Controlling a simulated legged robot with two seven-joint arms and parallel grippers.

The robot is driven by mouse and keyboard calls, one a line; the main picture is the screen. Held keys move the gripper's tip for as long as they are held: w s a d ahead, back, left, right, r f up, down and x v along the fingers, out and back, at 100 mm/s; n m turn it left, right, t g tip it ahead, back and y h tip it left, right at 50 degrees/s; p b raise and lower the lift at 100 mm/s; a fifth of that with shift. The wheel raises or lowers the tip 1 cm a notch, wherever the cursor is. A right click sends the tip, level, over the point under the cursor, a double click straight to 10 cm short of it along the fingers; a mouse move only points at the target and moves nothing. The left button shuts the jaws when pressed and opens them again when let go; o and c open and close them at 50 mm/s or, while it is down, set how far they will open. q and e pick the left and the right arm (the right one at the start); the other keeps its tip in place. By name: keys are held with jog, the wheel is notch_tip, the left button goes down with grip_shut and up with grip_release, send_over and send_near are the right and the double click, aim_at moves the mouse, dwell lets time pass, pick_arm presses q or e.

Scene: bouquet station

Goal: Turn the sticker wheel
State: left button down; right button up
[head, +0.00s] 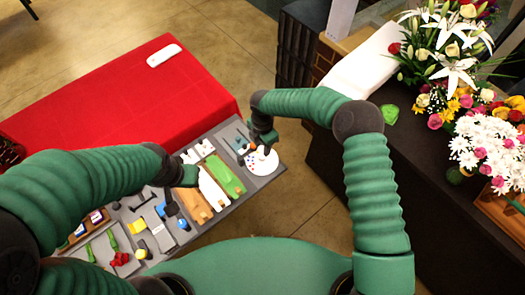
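The sticker wheel (264,167) is a white disc with small coloured spots near its edge. It lies at the far right end of the grey work board. My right gripper (260,146) points down over the far part of the wheel and hides some of it. At this size I cannot tell whether its fingers touch the wheel or how far apart they are.
The grey board (268,180) carries wooden pieces, a green strip (226,175) and several small tools. A red-covered table (110,95) holding a white device (164,55) lies beyond it. A dark counter (400,170) with flower bouquets (480,130) stands at right.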

aim_at(262, 156)
notch_tip(262, 156, down, 6)
jog(key=shift+s+a+f+p, duration=0.1)
jog(key=shift+a+p, duration=0.05)
jog(key=shift+p, duration=0.45)
grip_shut()
